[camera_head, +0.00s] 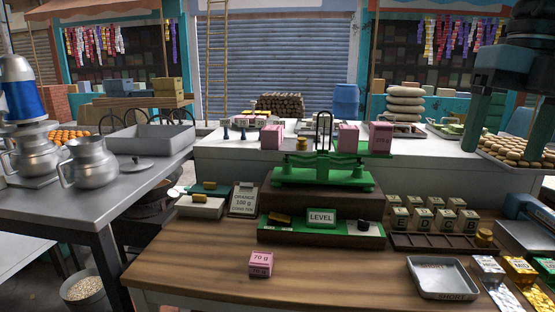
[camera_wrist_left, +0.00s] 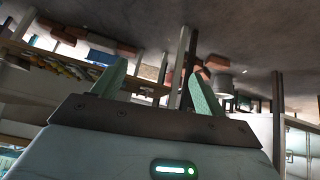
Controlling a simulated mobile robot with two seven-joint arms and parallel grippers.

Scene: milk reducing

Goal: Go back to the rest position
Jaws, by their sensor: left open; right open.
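My right gripper (camera_head: 507,140) hangs at the upper right of the head view, its two green fingers spread apart with nothing between them. It shows in front of the tray of round buns (camera_head: 490,146); whether it touches the tray cannot be told. My left gripper (camera_wrist_left: 158,70) shows only in the left wrist view, its two pale green fingers apart and empty. The left arm is not seen in the head view.
A pink 70 g block (camera_head: 260,263) lies on the front wooden table (camera_head: 200,262). A grey tray (camera_head: 443,279) marked SHORT is at right, beside small packets (camera_head: 488,265). Lettered blocks (camera_head: 422,219) stand behind it. Metal pots (camera_head: 92,163) stand on the left counter. The table's front left is clear.

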